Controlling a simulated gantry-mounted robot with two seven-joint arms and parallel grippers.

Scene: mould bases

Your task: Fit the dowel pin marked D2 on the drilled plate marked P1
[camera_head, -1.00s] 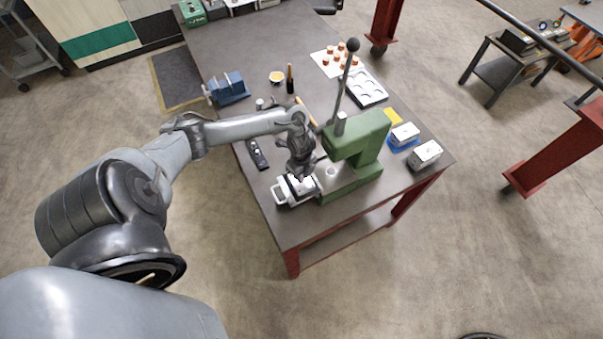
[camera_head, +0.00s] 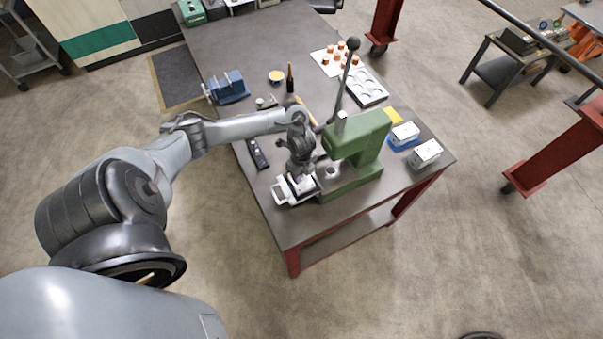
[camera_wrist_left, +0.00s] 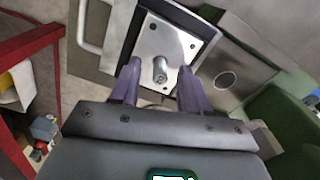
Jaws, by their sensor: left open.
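A pale metal plate with corner holes (camera_wrist_left: 170,42) sits in a dark holder with a white handle at the front of the bench. In the head view this plate (camera_head: 303,183) is partly hidden by my arm. A short steel pin (camera_wrist_left: 160,70) stands at about the middle of the plate. My left gripper (camera_wrist_left: 159,75) is open, with one finger on each side of the pin and no visible contact. In the head view the left gripper (camera_head: 301,176) is just above the plate. No marks D2 or P1 are readable. My right gripper is not in view.
A green arbor press (camera_head: 358,145) with a long lever stands right beside the plate. A white tray (camera_head: 366,88), orange parts (camera_head: 338,60) and a blue vice (camera_head: 228,87) stand farther back.

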